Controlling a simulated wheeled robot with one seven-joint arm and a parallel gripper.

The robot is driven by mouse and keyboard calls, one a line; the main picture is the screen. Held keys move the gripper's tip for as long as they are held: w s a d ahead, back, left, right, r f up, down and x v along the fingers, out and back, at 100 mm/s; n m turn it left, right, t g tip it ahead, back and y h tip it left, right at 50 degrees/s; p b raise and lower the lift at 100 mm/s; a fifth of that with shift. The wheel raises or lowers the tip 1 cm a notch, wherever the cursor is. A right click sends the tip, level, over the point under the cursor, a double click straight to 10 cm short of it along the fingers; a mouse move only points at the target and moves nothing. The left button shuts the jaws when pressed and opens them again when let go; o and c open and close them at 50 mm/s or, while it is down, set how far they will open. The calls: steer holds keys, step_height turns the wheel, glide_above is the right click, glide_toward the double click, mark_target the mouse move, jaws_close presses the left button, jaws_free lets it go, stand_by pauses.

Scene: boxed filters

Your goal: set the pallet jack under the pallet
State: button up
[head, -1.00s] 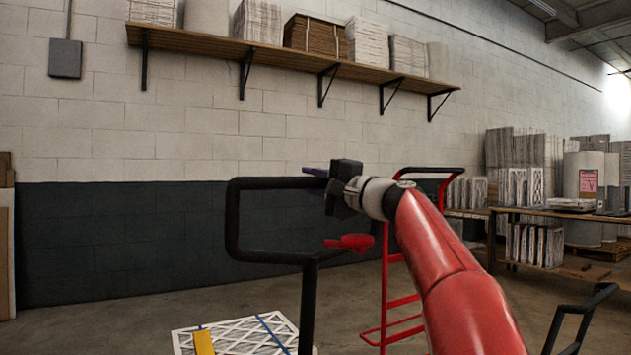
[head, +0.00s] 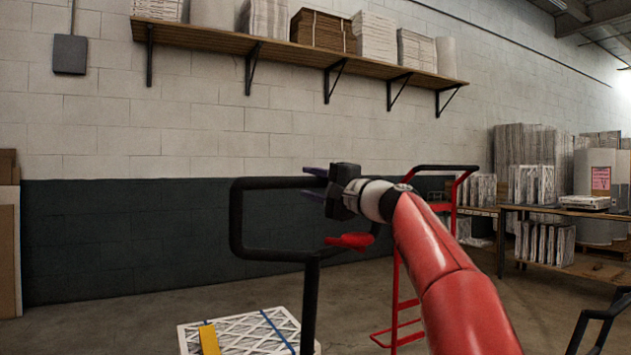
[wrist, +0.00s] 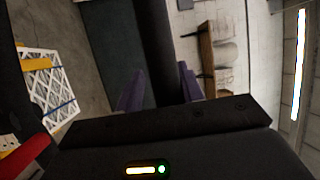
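The pallet jack shows as a black loop handle (head: 236,222) on a post, with a red lever (head: 349,241), left of centre in the head view. My gripper (head: 316,183) is at the upper right of the loop, its purple fingers on either side of the top bar. The jack's forks are out of view. A strapped white filter load (head: 243,330) stands beyond the handle; any pallet under it is not visible.
A red hand truck (head: 397,300) stands behind my arm. Another black handle (head: 600,318) is at the lower right. A bench (head: 560,211) with filters and rolls is at the right. Bare floor lies along the dark wall.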

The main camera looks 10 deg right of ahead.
steer(key=shift+o, duration=1.2)
steer(key=shift+w+a+f, duration=0.1)
steer(key=shift+a+f, duration=0.05)
steer(key=shift+f, duration=0.05)
steer(key=shift+r, duration=0.15)
steer(key=b+v, duration=0.3)
steer(key=v, duration=0.5)
steer(key=shift+r, duration=0.15)
